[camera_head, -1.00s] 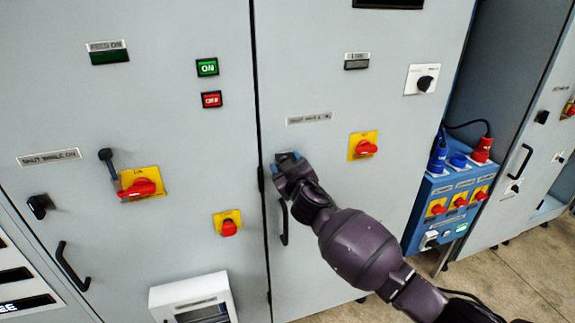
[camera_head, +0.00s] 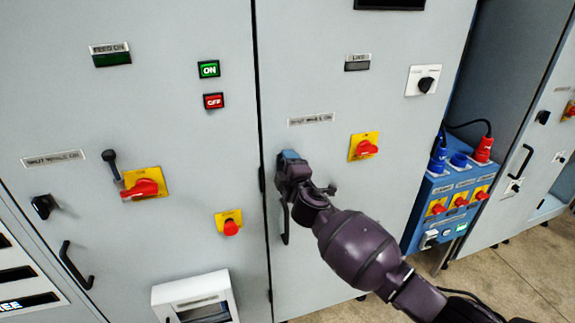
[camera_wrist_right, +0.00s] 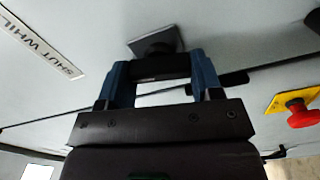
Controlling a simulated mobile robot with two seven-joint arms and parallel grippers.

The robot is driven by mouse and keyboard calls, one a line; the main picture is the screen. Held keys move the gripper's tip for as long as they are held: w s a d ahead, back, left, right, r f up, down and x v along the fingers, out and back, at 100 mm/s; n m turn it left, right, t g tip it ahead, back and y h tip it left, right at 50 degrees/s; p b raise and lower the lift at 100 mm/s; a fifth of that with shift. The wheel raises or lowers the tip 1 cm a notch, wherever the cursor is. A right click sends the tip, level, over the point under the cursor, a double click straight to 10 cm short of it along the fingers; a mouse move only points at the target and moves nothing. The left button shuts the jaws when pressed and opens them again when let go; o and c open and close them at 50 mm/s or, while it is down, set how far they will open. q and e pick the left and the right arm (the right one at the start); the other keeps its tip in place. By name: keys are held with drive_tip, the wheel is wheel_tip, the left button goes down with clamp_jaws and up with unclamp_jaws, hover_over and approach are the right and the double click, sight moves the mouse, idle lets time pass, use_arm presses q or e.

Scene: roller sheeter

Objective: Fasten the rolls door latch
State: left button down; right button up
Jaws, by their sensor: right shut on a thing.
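The rolls door latch shows in the right wrist view as a black handle (camera_wrist_right: 160,68) on a dark square base (camera_wrist_right: 155,44) fixed to the grey door. My right gripper (camera_wrist_right: 160,80) has its two blue fingers on either side of the handle and is shut on it. In the head view my right gripper (camera_head: 289,160) is at the left edge of the right-hand door (camera_head: 340,235), above its black pull handle (camera_head: 284,221). The gripper hides the latch there. My left gripper is out of view.
The left door carries a similar black latch (camera_head: 42,206), a red rotary switch (camera_head: 142,188) and a red knob (camera_head: 230,226). A red knob (camera_head: 365,147) sits right of my gripper. A blue socket box (camera_head: 442,205) stands further right.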

drive_tip(key=shift+n, duration=1.2)
drive_tip(key=o, duration=0.9)
drive_tip(key=shift+v, duration=5.4)
